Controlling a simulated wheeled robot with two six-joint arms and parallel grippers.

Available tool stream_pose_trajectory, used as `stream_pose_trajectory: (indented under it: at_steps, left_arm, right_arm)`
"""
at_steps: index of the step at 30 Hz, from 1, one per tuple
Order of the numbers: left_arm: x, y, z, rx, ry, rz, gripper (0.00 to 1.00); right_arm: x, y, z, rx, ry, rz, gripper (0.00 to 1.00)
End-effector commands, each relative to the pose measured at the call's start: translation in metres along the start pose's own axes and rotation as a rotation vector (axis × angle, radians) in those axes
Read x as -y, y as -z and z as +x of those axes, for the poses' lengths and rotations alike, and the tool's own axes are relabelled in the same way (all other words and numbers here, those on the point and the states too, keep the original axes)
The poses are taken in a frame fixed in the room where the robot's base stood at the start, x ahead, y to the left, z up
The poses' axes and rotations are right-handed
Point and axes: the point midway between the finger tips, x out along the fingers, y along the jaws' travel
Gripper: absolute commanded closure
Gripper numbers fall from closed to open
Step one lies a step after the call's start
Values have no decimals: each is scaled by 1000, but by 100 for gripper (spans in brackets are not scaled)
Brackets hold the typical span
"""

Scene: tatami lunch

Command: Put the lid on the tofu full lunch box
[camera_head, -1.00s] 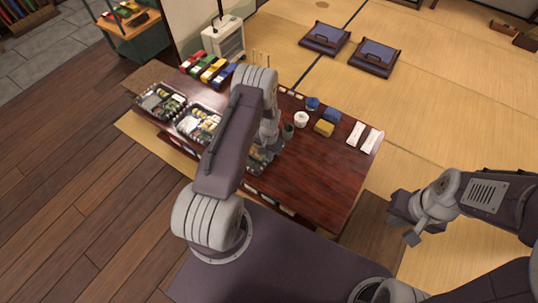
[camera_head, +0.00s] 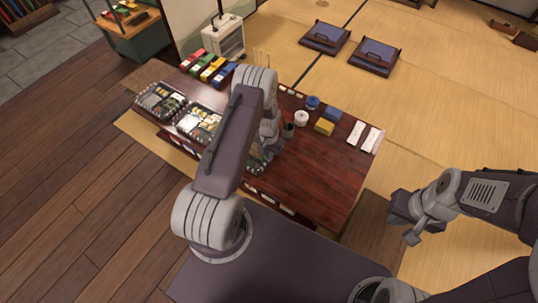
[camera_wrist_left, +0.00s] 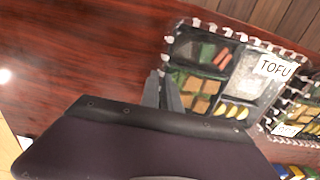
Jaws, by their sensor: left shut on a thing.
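In the left wrist view, a filled lunch box (camera_wrist_left: 205,78) with a dark-and-white patterned rim lies in front of my left gripper (camera_wrist_left: 164,90). A clear lid with a white TOFU label (camera_wrist_left: 275,67) shows over it; I cannot tell whether the lid is seated or slightly raised. The left fingers are shut on the lid's near edge.
Coloured boxes (camera_head: 208,68), a white cup (camera_head: 301,118), a yellow block (camera_head: 324,127) and white packets (camera_head: 364,135) stand behind. The table's right front is clear.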

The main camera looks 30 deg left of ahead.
Motion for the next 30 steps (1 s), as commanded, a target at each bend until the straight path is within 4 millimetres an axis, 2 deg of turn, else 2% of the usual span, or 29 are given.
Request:
stream_pose_trajectory:
  at_steps: [25, 27, 28, 30]
  left_arm:
    - [0, 0, 4, 0, 0, 0, 100]
    - [0, 0, 4, 0, 0, 0, 74]
    - [0, 0, 4, 0, 0, 0, 68]
    - [0, 0, 4, 0, 0, 0, 68]
  right_arm:
    - [0, 0, 2, 0, 0, 0, 100]
    - [0, 0, 2, 0, 0, 0, 100]
    - [0, 0, 2, 0, 0, 0, 100]
    - [0, 0, 2, 0, 0, 0, 100]
